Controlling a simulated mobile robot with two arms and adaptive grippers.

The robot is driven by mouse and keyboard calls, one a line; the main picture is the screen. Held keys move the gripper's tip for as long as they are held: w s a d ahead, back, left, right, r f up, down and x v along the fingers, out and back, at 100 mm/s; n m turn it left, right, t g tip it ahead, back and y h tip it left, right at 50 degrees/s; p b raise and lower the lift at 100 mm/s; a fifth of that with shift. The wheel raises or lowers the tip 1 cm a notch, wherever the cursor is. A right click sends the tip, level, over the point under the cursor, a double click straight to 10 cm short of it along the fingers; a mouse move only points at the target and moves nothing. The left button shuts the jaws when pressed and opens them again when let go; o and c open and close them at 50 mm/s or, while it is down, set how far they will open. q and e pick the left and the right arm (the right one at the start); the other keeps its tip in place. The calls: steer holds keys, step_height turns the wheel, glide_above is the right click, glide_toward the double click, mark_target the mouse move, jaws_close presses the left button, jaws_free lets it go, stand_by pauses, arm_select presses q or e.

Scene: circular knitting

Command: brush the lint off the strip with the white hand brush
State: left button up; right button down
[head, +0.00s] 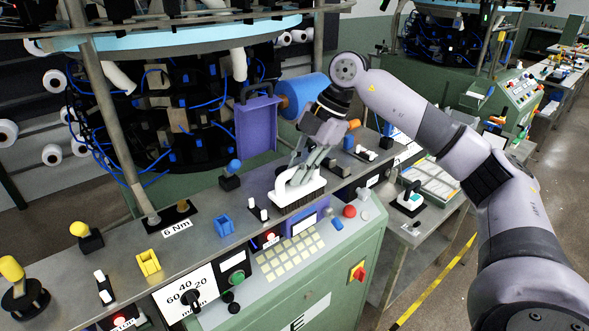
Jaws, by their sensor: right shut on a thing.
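The white hand brush (308,192) is over the grey top of the green machine, near its front edge, with its bristles facing down. My right gripper (299,176) reaches in from the right and is shut on the brush from above. I cannot tell whether the bristles touch the surface below. I cannot make out the strip or any lint; the brush and gripper cover that area. My left gripper is not in view.
The keypad (289,255) and red button (349,211) are in front of the brush. Yellow and blue holders (148,262) and knobs (80,230) crowd the top at left. A side table (432,190) is at right.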

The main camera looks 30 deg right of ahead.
steer(key=shift+w+d+p, duration=0.15)
steer(key=shift+d+p, duration=0.35)
steer(key=shift+d, duration=0.95)
steer(key=shift+d+f, duration=0.15)
steer(key=shift+d, duration=0.5)
steer(key=shift+a+p, duration=0.55)
steer(key=shift+a, duration=1.7)
steer(key=shift+d, duration=0.1)
